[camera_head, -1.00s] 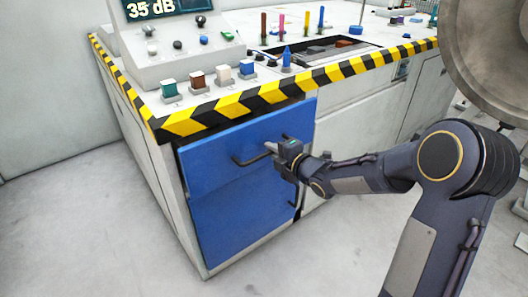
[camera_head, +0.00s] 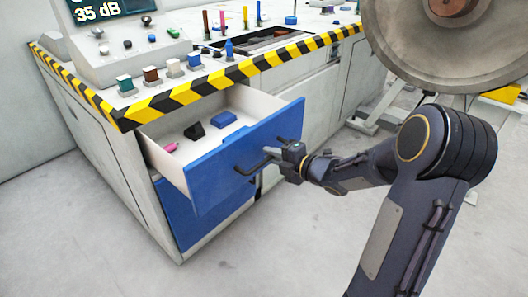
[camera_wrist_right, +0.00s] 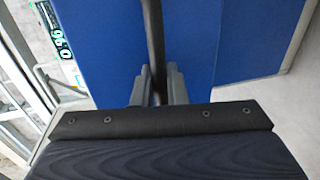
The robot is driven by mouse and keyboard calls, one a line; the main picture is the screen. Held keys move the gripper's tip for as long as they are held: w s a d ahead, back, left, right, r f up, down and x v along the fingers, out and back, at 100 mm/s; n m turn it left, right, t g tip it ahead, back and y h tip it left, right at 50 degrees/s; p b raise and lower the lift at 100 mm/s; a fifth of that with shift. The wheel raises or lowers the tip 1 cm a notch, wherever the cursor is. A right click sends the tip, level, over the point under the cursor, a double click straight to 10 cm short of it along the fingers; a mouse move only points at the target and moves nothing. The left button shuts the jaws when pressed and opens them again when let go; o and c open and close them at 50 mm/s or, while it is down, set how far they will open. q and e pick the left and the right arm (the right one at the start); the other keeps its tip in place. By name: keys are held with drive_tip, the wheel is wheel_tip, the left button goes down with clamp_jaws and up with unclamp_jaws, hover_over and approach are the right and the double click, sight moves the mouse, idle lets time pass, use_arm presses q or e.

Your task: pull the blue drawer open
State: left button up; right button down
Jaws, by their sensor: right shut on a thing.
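The blue drawer (camera_head: 225,162) stands pulled well out of the bench in the head view, its white inside showing. It holds a black item (camera_head: 194,131), a blue block (camera_head: 223,118) and a small pink item (camera_head: 171,147). My right gripper (camera_head: 281,151) is shut on the dark bar handle (camera_head: 247,168) at the drawer's front. In the right wrist view the handle (camera_wrist_right: 155,45) runs between the two grey fingers (camera_wrist_right: 158,88), with the blue front behind it. My left gripper is not in view.
A blue lower front (camera_head: 180,215) sits below the drawer. The bench top has a yellow-black striped edge (camera_head: 185,95), with a control box (camera_head: 130,55) and several buttons above it. A large metal wheel (camera_head: 440,45) stands at the upper right. The floor before the bench is clear.

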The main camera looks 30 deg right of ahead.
drive_tip(key=shift+s, duration=0.2)
drive_tip(key=c, duration=1.5)
unclamp_jaws()
drive_tip(key=shift+c, duration=0.2)
drive_tip(key=p+v, duration=0.2)
drive_tip(key=v, duration=0.5)
drive_tip(key=shift+s+d, duration=0.15)
drive_tip(key=shift+s, duration=0.25)
